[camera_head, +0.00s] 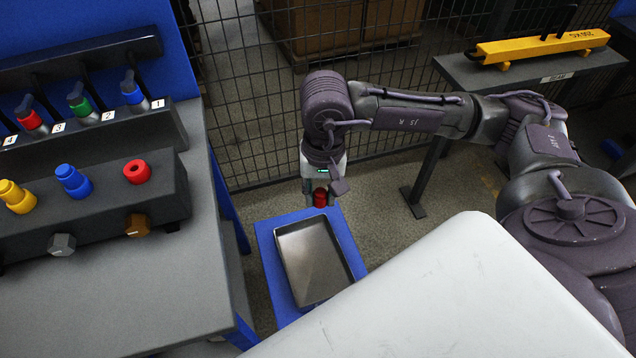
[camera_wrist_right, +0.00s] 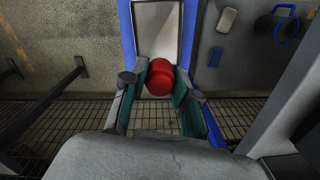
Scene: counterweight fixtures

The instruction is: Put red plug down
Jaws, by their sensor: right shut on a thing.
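The red plug (camera_head: 320,197) is held between the fingers of my right gripper (camera_head: 319,190), over the back edge of the metal tray's blue stand. The plug also shows in the right wrist view (camera_wrist_right: 159,77), between the two fingers of my right gripper (camera_wrist_right: 160,85). The shallow grey tray (camera_head: 313,262) is empty in the head view. It lies just in front of and below the plug, which appears above it. My left gripper is not in view.
A blue stand (camera_head: 266,238) carries the tray. A wire fence (camera_head: 262,120) stands behind.

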